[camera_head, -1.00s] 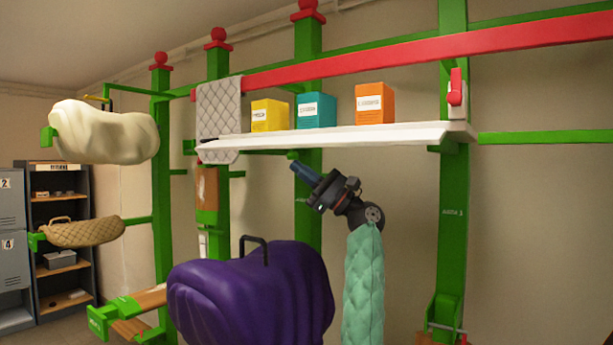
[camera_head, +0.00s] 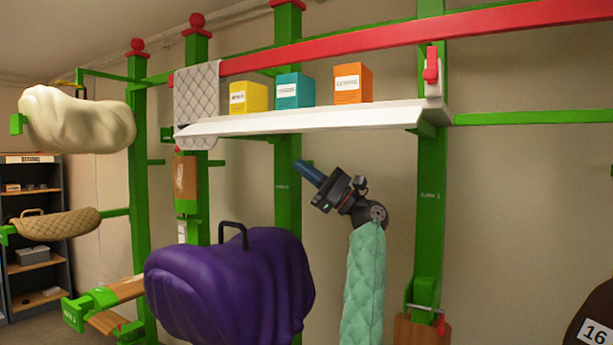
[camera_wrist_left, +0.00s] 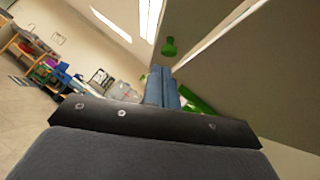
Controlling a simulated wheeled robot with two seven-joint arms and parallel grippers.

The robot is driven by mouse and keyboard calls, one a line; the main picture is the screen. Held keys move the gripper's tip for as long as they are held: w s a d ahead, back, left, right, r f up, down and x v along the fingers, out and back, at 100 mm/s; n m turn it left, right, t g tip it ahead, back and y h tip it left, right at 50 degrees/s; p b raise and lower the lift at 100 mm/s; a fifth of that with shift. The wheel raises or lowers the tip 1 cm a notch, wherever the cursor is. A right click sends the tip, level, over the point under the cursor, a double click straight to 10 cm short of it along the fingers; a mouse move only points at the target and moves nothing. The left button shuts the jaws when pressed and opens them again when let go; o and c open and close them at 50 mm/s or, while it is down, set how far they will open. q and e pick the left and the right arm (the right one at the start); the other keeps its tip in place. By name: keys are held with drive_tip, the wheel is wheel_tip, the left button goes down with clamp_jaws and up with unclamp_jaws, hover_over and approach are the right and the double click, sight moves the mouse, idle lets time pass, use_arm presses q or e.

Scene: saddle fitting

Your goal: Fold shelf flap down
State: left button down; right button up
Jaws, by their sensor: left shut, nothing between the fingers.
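The white shelf flap (camera_head: 310,121) stands out level from the green rack, held up at its right end by a green bracket (camera_head: 428,130). My left gripper (camera_head: 305,170) is below the shelf's front edge, its blue fingers together and empty, pointing up and left. A gap shows between the fingertips and the shelf in the head view. In the left wrist view the shut fingers (camera_wrist_left: 160,88) point toward a green knob (camera_wrist_left: 169,47) under a pale panel; whether they touch it I cannot tell. My right gripper is not in view.
On the shelf stand yellow (camera_head: 249,97), teal (camera_head: 295,90) and orange (camera_head: 352,83) boxes. A grey quilted pad (camera_head: 197,90) hangs at its left end. A red latch (camera_head: 431,66) is at its right. A purple covered saddle (camera_head: 232,285) sits left of my arm.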

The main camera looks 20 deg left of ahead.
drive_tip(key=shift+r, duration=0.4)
